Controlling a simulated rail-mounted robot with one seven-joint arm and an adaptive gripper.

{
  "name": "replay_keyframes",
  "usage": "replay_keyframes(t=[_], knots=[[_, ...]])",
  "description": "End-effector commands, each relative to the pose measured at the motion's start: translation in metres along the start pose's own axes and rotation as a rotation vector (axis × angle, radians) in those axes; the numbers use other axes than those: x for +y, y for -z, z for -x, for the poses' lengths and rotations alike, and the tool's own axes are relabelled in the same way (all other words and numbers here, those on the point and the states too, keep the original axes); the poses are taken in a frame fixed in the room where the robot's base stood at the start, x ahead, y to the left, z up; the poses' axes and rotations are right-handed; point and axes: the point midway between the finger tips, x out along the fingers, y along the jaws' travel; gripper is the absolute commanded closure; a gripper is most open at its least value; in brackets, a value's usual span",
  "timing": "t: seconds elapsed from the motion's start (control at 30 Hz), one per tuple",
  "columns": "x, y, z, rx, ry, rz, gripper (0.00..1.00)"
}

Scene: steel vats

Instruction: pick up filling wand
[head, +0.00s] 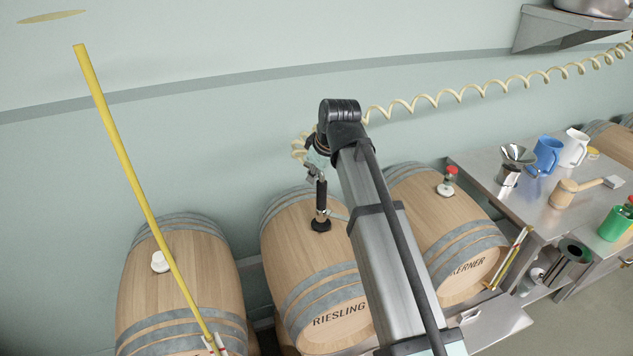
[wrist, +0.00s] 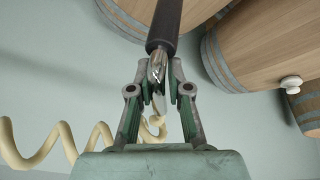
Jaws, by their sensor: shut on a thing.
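The filling wand (head: 321,194) has a black grip and metal fittings. In the head view it stands nearly upright over the top of the RIESLING barrel (head: 300,245), above a black collar (head: 320,225). I cannot tell whether its tip is inside the barrel. My gripper (head: 313,168) is at the wand's upper end, partly hidden by my arm. In the wrist view my gripper (wrist: 158,85) is shut on the metal part of the wand, and the black grip (wrist: 163,30) extends away toward the barrels.
A cream coiled hose (head: 450,97) runs from near the wand to the upper right. The KERNER barrel (head: 445,215) and a white-bunged barrel (head: 185,270) flank the RIESLING one. A yellow pole (head: 130,165) stands left. A steel table (head: 520,205) with jugs and a mallet is at right.

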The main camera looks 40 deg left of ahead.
Motion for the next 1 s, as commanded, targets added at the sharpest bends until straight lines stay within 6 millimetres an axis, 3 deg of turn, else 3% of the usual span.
replay_keyframes(t=[0.37,0.8,1.0], knots=[[0.011,0.020,0.042,0.004,-0.006,0.002,1.00],[0.027,0.057,0.131,0.004,-0.005,0.001,1.00],[0.032,0.069,0.161,0.003,-0.003,0.001,1.00]])
